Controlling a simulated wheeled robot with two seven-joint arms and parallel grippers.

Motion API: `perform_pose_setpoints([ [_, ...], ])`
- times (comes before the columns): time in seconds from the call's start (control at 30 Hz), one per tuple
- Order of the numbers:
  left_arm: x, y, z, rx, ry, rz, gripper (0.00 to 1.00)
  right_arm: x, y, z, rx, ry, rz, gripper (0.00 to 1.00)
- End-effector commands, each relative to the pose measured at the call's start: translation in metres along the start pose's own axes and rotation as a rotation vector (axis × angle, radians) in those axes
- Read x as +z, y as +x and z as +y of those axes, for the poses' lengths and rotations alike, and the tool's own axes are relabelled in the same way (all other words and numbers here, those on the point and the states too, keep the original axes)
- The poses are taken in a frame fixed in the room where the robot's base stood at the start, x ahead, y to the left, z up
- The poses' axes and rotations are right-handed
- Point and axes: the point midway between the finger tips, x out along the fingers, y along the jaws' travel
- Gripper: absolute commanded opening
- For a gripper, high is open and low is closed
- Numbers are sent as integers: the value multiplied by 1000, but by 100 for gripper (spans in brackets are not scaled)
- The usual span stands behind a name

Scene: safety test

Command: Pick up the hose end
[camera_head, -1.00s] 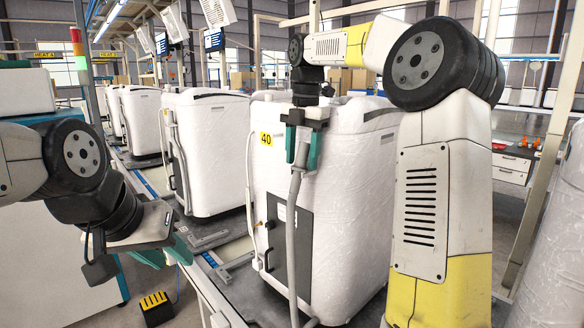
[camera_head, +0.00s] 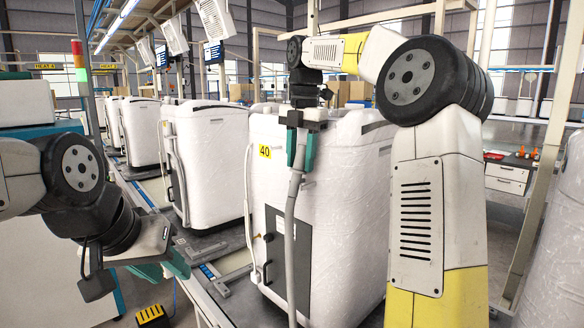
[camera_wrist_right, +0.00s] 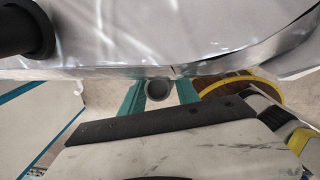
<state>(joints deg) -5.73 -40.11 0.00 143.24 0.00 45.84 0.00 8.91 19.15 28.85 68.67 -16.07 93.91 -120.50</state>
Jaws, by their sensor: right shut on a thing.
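The grey hose (camera_head: 291,222) hangs down the front of the white wrapped unit marked 40 (camera_head: 345,190). My right gripper (camera_head: 300,152) is shut on the hose near its upper end, with its teal fingers on both sides of it. In the right wrist view the round open hose end (camera_wrist_right: 158,89) shows between the teal fingers (camera_wrist_right: 158,97). My left gripper (camera_head: 168,265) is at the lower left, away from the hose. Its teal fingers point right and hold nothing that I can see; they overlap, so the gap between them is unclear.
More white wrapped units (camera_head: 212,160) stand in a row along the conveyor line (camera_head: 205,262) to the back left. A yellow and black box (camera_head: 152,317) is on the floor at lower left. A metal post (camera_head: 540,190) and a drawer cabinet (camera_head: 508,176) are at right.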

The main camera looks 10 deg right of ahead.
Motion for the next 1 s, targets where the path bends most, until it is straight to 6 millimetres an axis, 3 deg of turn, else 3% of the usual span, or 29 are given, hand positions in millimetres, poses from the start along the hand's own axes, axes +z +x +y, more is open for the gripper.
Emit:
perform_pose_setpoints([
  [0.1,0,0,0,0,0,0,36,-4,-12,0,0,-2,-1,0],
  [0.27,0,0,0,0,0,0,36,-28,-14,-10,-2,-2,-2,0],
  [0.7,0,0,0,0,0,0,36,-126,-26,-46,1,-2,-2,0],
  [1.0,0,0,0,0,0,0,36,-149,-29,-54,0,0,1,0],
])
